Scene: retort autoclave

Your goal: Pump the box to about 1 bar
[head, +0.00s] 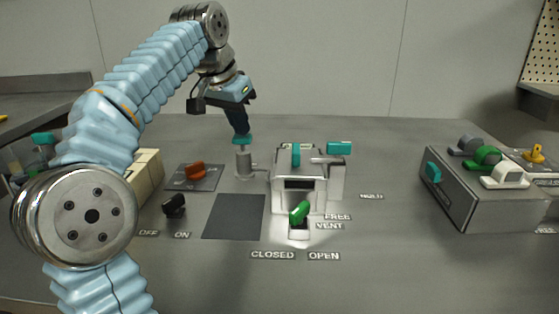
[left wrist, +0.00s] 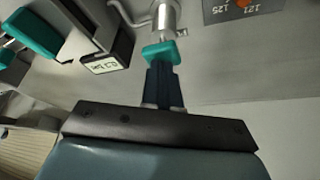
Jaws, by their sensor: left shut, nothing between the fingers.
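The small silver pump (head: 244,164) stands left of the metal box (head: 283,185), and a short pipe runs between them. Its teal handle (head: 242,140) is on top, and also shows in the left wrist view (left wrist: 160,53). My left gripper (head: 241,134) points down with its fingers shut and empty, right at the top of the handle; whether they touch cannot be told. The box's display (left wrist: 106,62) shows upside down in the left wrist view, seemingly a low reading near 0.2 bar. A green lever (head: 299,213) sits at the box's front, near CLOSED, OPEN and VENT labels. My right gripper is out of view.
A dark square mat (head: 234,217) lies bare before the pump. An orange knob (head: 195,170) on a dark plate and a black switch (head: 174,205) are to the left. A grey case (head: 474,205) with coloured handles stands right.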

